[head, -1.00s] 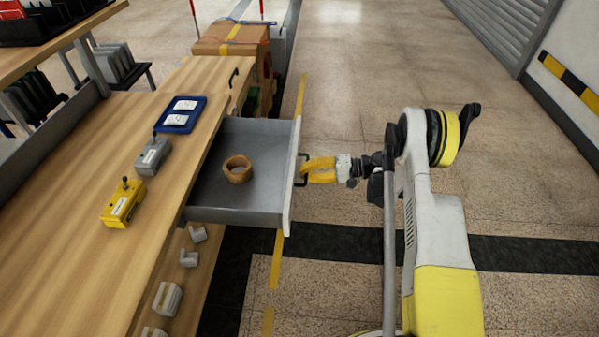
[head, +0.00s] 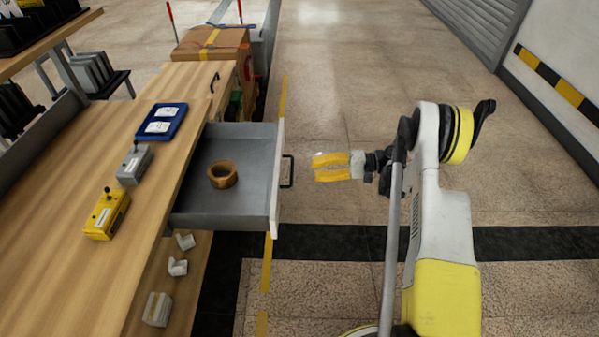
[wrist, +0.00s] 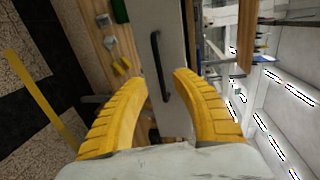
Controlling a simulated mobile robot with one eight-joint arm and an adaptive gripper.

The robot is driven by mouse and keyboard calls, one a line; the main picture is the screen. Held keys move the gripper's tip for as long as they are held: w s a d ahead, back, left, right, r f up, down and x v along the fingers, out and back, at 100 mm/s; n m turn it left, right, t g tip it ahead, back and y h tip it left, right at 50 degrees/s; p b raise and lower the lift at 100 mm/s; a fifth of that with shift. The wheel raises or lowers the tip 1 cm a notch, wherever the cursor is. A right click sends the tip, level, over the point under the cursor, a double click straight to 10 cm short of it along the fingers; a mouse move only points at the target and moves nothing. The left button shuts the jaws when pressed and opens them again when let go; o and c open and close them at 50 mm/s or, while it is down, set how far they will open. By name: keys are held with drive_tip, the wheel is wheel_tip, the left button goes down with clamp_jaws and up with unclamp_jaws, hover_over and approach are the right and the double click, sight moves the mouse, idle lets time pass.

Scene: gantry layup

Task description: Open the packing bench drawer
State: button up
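The packing bench drawer (head: 247,205) is pulled out from the wooden packing bench (head: 75,235). Its grey inside is visible, with a roll of brown tape (head: 223,175) lying in it. The black drawer handle (head: 289,171) is on the pale front panel; it also shows in the wrist view (wrist: 159,66) between my fingers' directions. My gripper (head: 314,168) with yellow fingers is to the right of the handle, with a gap between them. In the wrist view my gripper (wrist: 160,85) has its fingers spread apart with nothing between the tips.
On the bench top are a blue tray with white cards (head: 163,122), a grey control box (head: 134,165) and a yellow control box (head: 107,214). Grey parts lie on the lower shelf (head: 170,270). A cardboard box (head: 212,44) stands beyond. The floor on the right is clear.

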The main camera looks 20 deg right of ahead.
drive_tip(key=v, duration=0.2)
drive_tip(key=shift+s+d+r, duration=0.1)
drive_tip(key=shift+s+d, duration=0.05)
drive_tip(key=shift+d, duration=0.25)
